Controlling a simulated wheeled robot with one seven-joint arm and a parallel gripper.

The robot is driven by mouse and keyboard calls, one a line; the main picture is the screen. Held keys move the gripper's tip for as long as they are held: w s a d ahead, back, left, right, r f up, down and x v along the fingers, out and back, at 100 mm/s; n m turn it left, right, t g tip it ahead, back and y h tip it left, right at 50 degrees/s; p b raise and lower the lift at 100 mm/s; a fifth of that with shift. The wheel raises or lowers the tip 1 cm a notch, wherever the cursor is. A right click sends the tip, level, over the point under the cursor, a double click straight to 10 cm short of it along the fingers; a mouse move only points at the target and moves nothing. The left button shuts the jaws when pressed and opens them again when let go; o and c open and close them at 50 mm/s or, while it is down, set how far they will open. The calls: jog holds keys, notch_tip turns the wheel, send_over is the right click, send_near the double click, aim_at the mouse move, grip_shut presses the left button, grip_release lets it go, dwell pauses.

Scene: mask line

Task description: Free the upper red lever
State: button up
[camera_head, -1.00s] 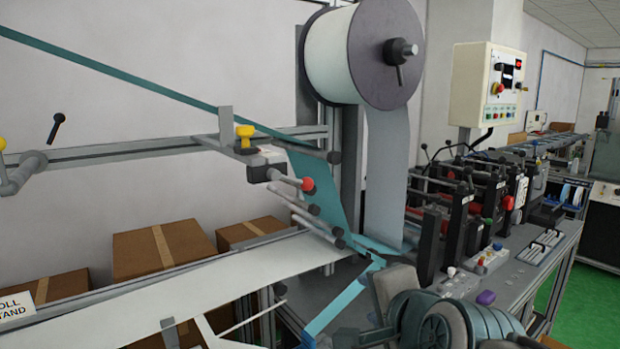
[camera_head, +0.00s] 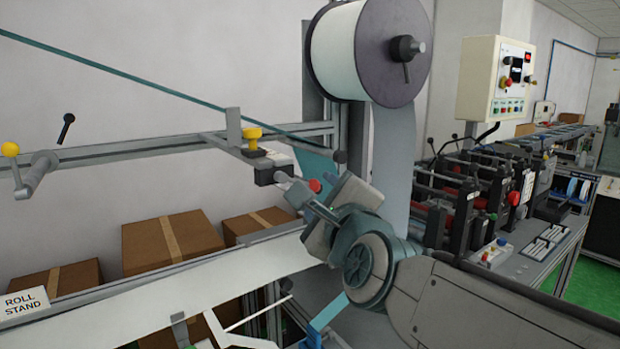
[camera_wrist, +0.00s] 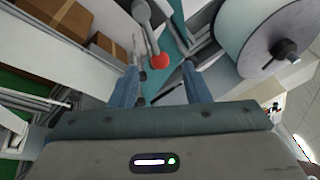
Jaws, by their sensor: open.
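In the wrist view the red knob (camera_wrist: 160,61) sits just beyond and roughly between my two fingertips, on a grey rod running up the picture. My gripper (camera_head: 300,192) is close to the knob in the head view, coming from the right. In the wrist view my gripper (camera_wrist: 154,78) is open and empty, its fingers apart on both sides. I cannot tell whether a finger touches the knob. My gripper and wrist hide the rods below the lever.
A teal strip (camera_head: 150,87) crosses the upper left. Boxes (camera_head: 172,247) stand below.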

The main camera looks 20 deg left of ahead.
aim_at(311, 182)
jog(key=p+x, duration=0.1)
jog(key=x, duration=0.6)
jog(key=shift+w+p, duration=0.1)
jog(key=shift+p, duration=0.2)
grip_shut()
